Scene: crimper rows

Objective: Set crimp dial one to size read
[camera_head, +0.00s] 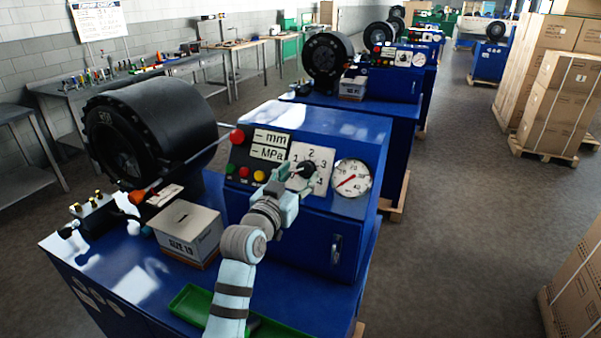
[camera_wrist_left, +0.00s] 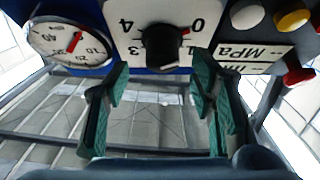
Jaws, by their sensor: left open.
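The crimp dial is a black knob (camera_head: 306,169) on a white plate with the numbers 1 to 4 visible, on the nearest blue machine's panel. My left gripper (camera_head: 284,190) is in front of the dial, partly covering the plate. In the wrist view its green fingers (camera_wrist_left: 160,85) are apart, with the knob beyond them; contact cannot be told. A grey box (camera_head: 187,232) on the bench carries a label that seems to read SIZE 19. My right gripper is not in view.
A pressure gauge (camera_head: 352,178) sits right of the dial. Display labels (camera_head: 270,144) and coloured buttons (camera_head: 244,172) are on its left. A big black crimper head (camera_head: 150,130) and green tray (camera_head: 190,303) share the bench.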

